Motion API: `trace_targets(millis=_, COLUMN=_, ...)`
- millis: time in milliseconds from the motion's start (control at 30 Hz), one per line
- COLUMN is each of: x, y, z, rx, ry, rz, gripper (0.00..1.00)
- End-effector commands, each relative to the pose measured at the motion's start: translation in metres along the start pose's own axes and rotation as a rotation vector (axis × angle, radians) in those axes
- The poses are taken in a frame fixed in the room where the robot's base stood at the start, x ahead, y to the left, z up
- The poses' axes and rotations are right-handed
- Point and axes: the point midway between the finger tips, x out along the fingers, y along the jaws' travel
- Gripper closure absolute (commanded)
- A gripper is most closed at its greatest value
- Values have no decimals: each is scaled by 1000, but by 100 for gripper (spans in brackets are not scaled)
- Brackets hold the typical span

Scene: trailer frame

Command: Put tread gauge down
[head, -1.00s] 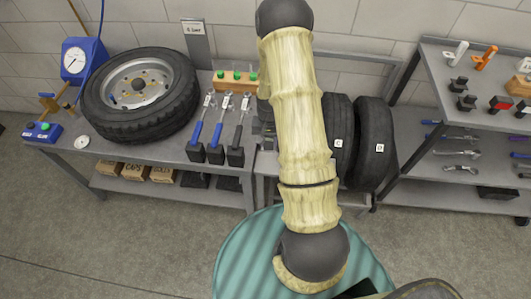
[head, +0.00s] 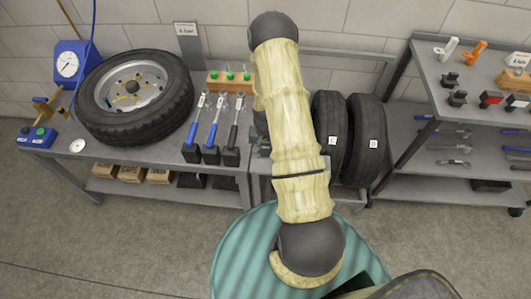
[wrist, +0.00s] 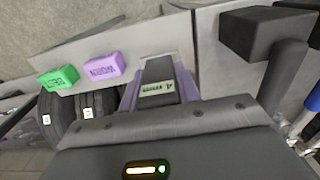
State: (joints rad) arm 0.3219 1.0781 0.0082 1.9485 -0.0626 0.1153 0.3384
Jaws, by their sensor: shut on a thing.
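The tread gauge seems to be the dark piece with a small pale lettered panel (wrist: 157,89) in the wrist view. It sits between the fingers of my gripper (wrist: 160,80), which is shut on it. Behind it is a grey bench surface with a pale patch, and I cannot tell whether the gauge touches it. In the head view my arm hides the gripper and gauge.
A green block (wrist: 58,78) and a purple block (wrist: 103,68) lie left of the gripper. A black block (wrist: 265,32) stands close on the right. The bench (head: 165,150) carries a wheel (head: 135,95) and several wrenches. Tyres (head: 364,140) stand right of my arm.

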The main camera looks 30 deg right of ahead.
Motion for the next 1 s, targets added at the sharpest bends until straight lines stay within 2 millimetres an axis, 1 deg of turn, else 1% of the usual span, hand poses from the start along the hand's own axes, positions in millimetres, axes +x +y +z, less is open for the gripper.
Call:
trace_targets(millis=267, x=2, y=0, z=0, rx=0, ry=-1, rz=0, gripper=94)
trace_targets(millis=600, x=39, y=0, z=1, rx=1, ry=-2, rz=0, gripper=94)
trace_targets(millis=1000, x=45, y=0, z=0, rx=0, ry=0, rz=0, gripper=94)
